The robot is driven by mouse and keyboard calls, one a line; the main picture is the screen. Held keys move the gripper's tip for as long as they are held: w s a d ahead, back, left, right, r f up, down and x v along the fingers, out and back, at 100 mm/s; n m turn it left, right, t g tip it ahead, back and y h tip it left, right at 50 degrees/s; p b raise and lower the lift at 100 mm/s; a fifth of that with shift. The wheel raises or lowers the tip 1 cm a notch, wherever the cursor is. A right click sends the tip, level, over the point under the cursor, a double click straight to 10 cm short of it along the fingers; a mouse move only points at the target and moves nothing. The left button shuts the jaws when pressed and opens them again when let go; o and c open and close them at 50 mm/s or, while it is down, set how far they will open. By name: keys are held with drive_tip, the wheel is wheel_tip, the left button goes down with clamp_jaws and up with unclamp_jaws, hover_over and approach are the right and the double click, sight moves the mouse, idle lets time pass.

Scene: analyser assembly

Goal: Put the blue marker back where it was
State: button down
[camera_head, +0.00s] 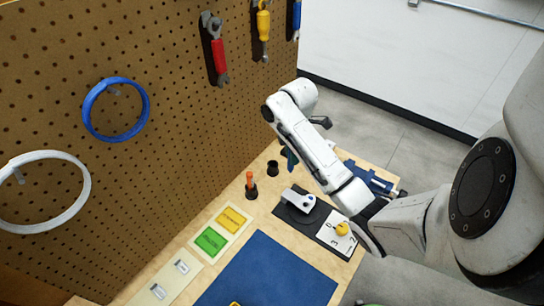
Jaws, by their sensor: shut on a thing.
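My gripper (288,152) shows only in part, low beside my forearm and near the back of the bench. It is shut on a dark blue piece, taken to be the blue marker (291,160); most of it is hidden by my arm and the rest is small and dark. An empty-looking black round holder (272,168) stands on the bench just left of and below the gripper. A similar black holder (251,194) to its left holds an upright orange marker (249,180).
A white device (298,199) on a black base and a yellow knob (342,229) lie right of the holders. A blue tool (369,178) is partly behind my arm. A pegboard (160,160) rises at left.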

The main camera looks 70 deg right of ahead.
drive_tip(key=shift+w+d+f+b, duration=1.2)
drive_tip(key=shift+w+f, duration=0.35)
drive_tip(key=shift+f, duration=0.45)
drive_tip(key=shift+w+d+f+b, duration=1.15)
drive_tip(key=shift+w+f, duration=0.35)
drive_tip(key=shift+f, duration=0.45)
drive_tip(key=shift+w+d+f+b, duration=1.15)
drive_tip(key=shift+w+f, duration=0.4)
drive_tip(key=shift+f, duration=0.45)
drive_tip(key=c, duration=1)
unclamp_jaws()
drive_tip(key=shift+o, duration=0.2)
wheel_tip(320, 180, up, 12)
